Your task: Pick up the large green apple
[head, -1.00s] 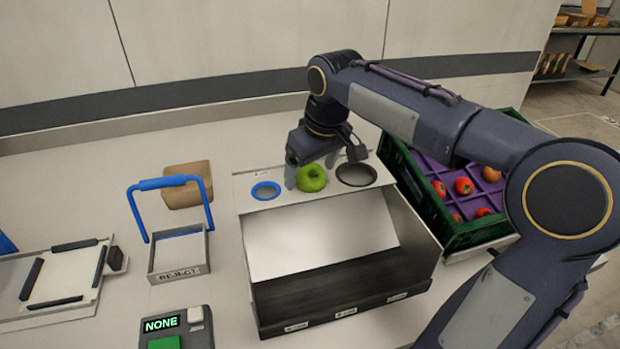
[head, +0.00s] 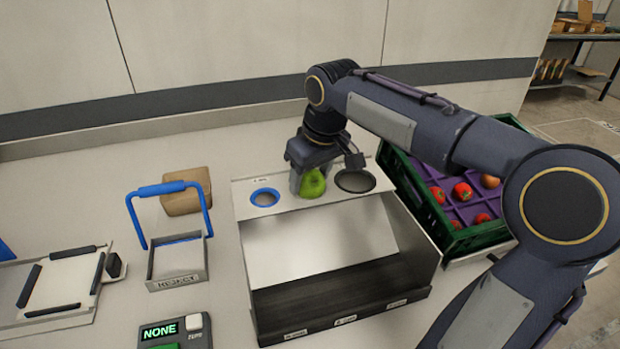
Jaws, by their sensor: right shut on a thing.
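The large green apple (head: 313,184) sits at the white ledge (head: 236,191) on top of the sorting box, between the blue-ringed hole and the dark-ringed hole. My right gripper (head: 312,178) points down from above and is shut on the apple, with its fingers at the apple's sides. The gripper body hides the apple's upper part. I cannot tell whether the apple touches the ledge. My left gripper is not in view.
A green crate (head: 467,238) with purple dividers holds several red fruits at the right. A reject tray (head: 177,283) with a blue handle (head: 161,189) stands left of the box. A brown block (head: 186,190) lies behind it. A display unit (head: 175,333) is in front.

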